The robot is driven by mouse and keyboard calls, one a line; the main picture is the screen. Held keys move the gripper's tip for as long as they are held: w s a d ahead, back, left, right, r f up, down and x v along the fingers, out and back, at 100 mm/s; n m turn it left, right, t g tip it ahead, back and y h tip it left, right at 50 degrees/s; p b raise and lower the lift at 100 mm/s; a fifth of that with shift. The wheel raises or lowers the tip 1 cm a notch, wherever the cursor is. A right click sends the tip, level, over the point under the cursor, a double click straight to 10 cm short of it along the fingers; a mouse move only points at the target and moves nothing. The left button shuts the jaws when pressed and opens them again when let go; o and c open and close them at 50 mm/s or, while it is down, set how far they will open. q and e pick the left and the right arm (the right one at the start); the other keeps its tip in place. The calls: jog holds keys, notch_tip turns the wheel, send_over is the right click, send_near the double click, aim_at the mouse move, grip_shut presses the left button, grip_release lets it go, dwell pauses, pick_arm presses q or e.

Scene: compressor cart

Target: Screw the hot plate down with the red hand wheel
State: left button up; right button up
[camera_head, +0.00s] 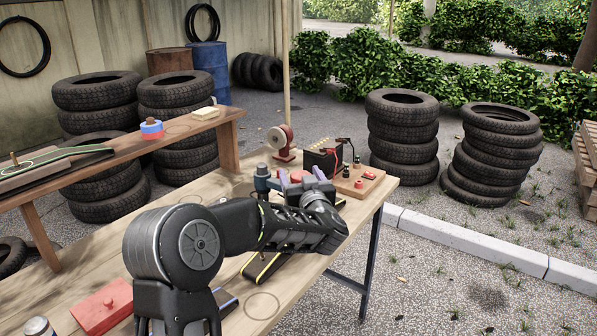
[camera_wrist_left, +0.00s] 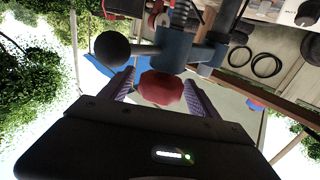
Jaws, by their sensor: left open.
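My left gripper (camera_head: 300,181) is over the far part of the workbench, with its jaws open. The red hand wheel (camera_wrist_left: 161,88) is a faceted red knob between the two finger pads in the left wrist view; I cannot tell whether the pads touch it. A bit of the wheel (camera_head: 299,175) shows between the fingers in the head view. A blue-grey fitting (camera_wrist_left: 175,50) with a dark ball handle (camera_wrist_left: 112,48) is just beyond the wheel. I cannot clearly make out the hot plate; my arm covers part of the bench. My right gripper is not in view.
The wooden workbench (camera_head: 215,188) holds a red box (camera_head: 103,306), a red stand with a pale disc (camera_head: 281,141), a black box with leads (camera_head: 323,160) and a board with red knobs (camera_head: 360,182). A raised shelf (camera_head: 130,150) runs along the left.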

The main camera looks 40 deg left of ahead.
pick_arm(q)
jog(key=shift+x, duration=1.05)
jog(key=shift+c, duration=0.3)
jog(key=c, duration=1.3)
